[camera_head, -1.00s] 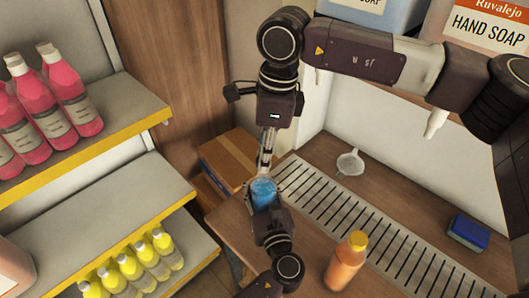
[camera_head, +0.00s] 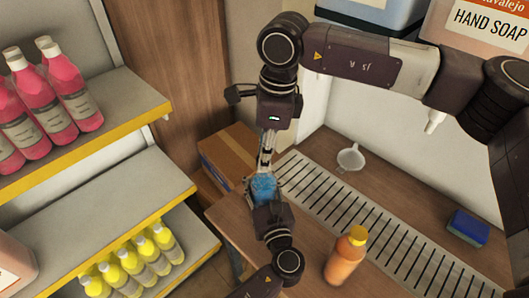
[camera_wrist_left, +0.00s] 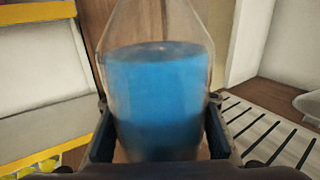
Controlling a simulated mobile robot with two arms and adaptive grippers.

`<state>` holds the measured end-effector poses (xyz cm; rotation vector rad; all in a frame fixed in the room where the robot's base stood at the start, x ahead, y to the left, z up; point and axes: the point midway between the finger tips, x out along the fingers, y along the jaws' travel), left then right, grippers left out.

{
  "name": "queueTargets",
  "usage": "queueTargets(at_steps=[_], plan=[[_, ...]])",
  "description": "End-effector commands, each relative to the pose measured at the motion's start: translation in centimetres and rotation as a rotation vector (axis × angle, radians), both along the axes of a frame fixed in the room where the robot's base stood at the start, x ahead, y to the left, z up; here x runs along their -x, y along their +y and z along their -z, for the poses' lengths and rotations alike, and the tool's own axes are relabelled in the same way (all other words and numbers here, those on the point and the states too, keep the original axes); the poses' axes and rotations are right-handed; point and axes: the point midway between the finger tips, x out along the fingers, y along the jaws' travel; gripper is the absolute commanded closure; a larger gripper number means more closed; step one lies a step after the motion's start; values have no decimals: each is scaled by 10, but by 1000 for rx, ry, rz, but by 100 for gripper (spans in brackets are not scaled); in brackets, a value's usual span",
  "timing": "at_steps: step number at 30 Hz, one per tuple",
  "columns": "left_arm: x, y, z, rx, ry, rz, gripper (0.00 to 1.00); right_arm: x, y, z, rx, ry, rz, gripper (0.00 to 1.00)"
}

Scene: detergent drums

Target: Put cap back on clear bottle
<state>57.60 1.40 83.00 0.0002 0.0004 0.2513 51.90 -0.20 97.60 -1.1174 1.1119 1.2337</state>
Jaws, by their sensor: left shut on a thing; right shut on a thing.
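The clear bottle with blue liquid (camera_head: 263,187) is upright at the table's left edge. My left gripper (camera_head: 266,200) is shut around its body. In the left wrist view the bottle (camera_wrist_left: 160,95) stands between the two finger pads, and its top is cut off by the frame. My right gripper (camera_head: 265,166) points down from above, right over the bottle's neck, with its fingers close together. The cap is hidden or too small to make out at those fingertips. I cannot tell whether it touches the bottle's mouth.
An orange bottle (camera_head: 345,258) stands on the table at the front. A slatted drain grate (camera_head: 350,215), a white funnel (camera_head: 350,158) and a blue sponge (camera_head: 468,228) lie behind and right. A cardboard box (camera_head: 230,152) is beyond the table. Shelves with pink bottles (camera_head: 40,110) and yellow-capped bottles (camera_head: 130,265) stand left.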

Motion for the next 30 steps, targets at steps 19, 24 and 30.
queueTargets(at_steps=[19,24,30], plan=[[0,0,0,0,0,-1,100,0,0,11,0,0,0,67],[0,0,0,0,0,-1,100,0,0,11,0,0,0,58],[0,0,0,0,0,-1,100,0,0,10,0,0,0,58]])
